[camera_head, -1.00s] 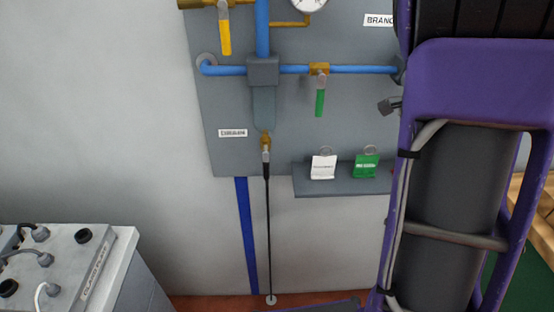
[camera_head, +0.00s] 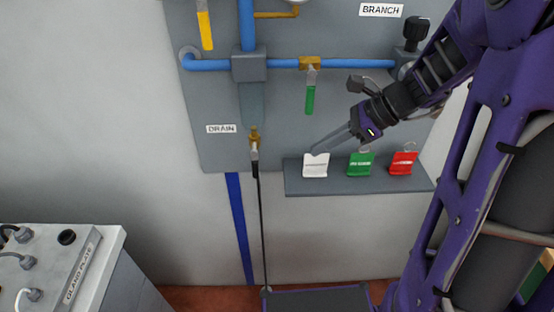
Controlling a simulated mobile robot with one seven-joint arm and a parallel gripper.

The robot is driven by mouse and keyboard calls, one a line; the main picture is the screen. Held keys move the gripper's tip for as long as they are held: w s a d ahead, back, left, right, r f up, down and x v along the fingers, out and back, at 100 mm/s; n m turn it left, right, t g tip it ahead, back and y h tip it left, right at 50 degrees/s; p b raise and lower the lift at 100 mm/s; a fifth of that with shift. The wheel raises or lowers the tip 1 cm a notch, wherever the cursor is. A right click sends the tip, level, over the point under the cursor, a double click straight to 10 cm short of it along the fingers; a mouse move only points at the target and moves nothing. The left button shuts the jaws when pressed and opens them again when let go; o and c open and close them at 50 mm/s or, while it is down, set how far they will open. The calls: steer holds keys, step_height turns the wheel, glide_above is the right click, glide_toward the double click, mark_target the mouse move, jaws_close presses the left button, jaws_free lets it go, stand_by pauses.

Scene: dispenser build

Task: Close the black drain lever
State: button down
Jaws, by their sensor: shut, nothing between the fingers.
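The drain valve (camera_head: 253,133) is a small brass fitting under the grey body on the blue pipe, beside the DRAIN label (camera_head: 221,129). Its lever (camera_head: 255,168) points straight down, pale at the top and black below, with a thin dark line running on to the floor. My gripper (camera_head: 316,151) is right of the lever and apart from it. Its fingers are shut and empty, pointing left and down, just above or in front of the white tag (camera_head: 316,167). I cannot tell its depth from the panel.
A grey shelf (camera_head: 300,188) below my gripper holds white, green (camera_head: 361,165) and red (camera_head: 403,164) tags. A green-handled valve (camera_head: 310,93) and a yellow-handled valve (camera_head: 205,30) hang above. A box labelled GLAND PLATE (camera_head: 110,250) stands at lower left. Left of the lever is clear.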

mark_target(255, 161)
steer(key=shift+a, duration=0.1)
steer(key=b+x, duration=0.1)
steer(key=x, duration=0.9)
steer(key=shift+f, duration=0.15)
steer(key=a, duration=0.1)
steer(key=w+a, duration=0.1)
steer(key=a, duration=0.1)
steer(key=shift+a, duration=0.35)
